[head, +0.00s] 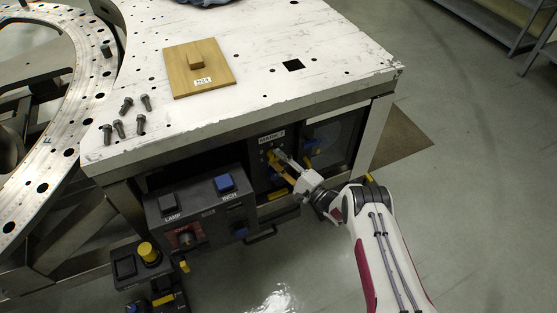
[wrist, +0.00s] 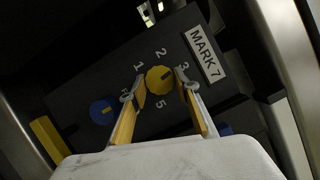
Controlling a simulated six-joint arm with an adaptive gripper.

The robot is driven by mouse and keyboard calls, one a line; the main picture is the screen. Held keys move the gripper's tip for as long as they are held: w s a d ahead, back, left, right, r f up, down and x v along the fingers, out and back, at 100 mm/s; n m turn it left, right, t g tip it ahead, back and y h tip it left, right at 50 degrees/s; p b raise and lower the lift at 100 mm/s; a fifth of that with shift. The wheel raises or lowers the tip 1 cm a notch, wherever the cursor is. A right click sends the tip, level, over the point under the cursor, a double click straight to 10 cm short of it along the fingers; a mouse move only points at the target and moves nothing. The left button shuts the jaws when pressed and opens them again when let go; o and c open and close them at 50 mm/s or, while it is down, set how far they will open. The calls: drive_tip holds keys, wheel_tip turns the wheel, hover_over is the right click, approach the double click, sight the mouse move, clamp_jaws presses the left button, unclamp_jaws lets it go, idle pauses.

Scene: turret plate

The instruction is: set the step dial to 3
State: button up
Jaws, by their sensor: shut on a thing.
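The yellow dial (wrist: 160,80) sits on a dark panel (wrist: 85,88), with 1, 2, 3 and 5 readable around it. A short dark mark on its face lies toward the upper right, on the side of the 3; I cannot tell whether it lines up exactly. My gripper (wrist: 160,83) is shut on the dial, one finger on each side of it. In the head view my gripper (head: 281,163) reaches the panel under the table, and its fingers largely hide the dial.
A blue knob (wrist: 103,112) is left of the dial, and a MARK 7 label (wrist: 205,52) is to its right. In the head view a control box (head: 201,210) with LAMP and INCH buttons stands left of my gripper. The white tabletop (head: 235,30) overhangs the panel.

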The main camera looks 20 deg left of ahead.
drive_tip(key=shift+m+t, duration=0.3)
drive_tip(key=shift+m, duration=0.6)
drive_tip(key=shift+y, duration=0.3)
drive_tip(key=o, duration=1.1)
drive_tip(key=v, duration=1.2)
